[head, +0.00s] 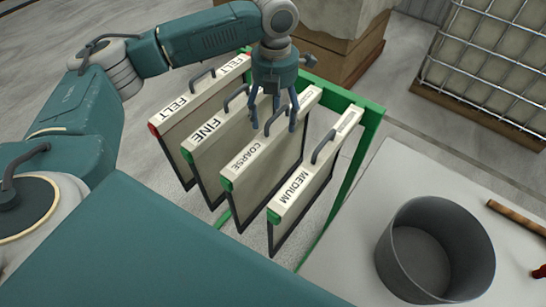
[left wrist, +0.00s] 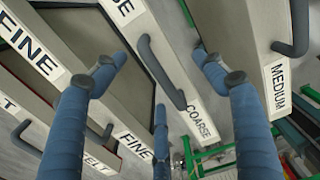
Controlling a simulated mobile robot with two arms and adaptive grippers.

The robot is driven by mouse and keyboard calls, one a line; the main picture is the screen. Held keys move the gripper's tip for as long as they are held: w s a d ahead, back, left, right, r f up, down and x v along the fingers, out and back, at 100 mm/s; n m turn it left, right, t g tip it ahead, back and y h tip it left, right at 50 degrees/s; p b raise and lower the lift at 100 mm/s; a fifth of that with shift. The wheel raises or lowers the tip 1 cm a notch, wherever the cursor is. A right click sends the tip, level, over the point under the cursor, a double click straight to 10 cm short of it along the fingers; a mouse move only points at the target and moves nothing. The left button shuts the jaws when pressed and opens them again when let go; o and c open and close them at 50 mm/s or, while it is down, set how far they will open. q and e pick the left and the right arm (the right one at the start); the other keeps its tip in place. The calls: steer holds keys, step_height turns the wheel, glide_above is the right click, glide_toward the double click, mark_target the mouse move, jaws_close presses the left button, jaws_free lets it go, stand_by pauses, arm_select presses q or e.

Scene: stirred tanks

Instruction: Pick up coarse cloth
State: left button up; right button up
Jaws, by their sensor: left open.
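The coarse cloth (head: 262,165) is a pale framed panel with a dark edge and a green end cap, hanging upright in a green rack between the FINE and MEDIUM panels. Its top bar reads COARSE, and a dark grey handle stands on it. My left gripper (head: 273,122) points down over this handle with its blue fingers open. In the left wrist view the coarse cloth's handle (left wrist: 160,70) runs between the spread fingers of my left gripper (left wrist: 155,85), with nothing gripped. Whether a finger touches it, I cannot tell. My right gripper is not in view.
The FINE panel (head: 205,142) and FELT panel (head: 185,110) hang to the left, the MEDIUM panel (head: 300,195) close on the right. The green rack (head: 371,125) surrounds them. A grey round tub (head: 432,250) stands on a pale surface at right.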

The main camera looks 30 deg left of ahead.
mark_target(275, 124)
arm_select(q)
steer(key=shift+a+f+p, duration=0.1)
steer(key=shift+f+p, duration=0.55)
steer(key=shift+f, duration=1.55)
steer(key=shift+w, duration=0.15)
jaws_close()
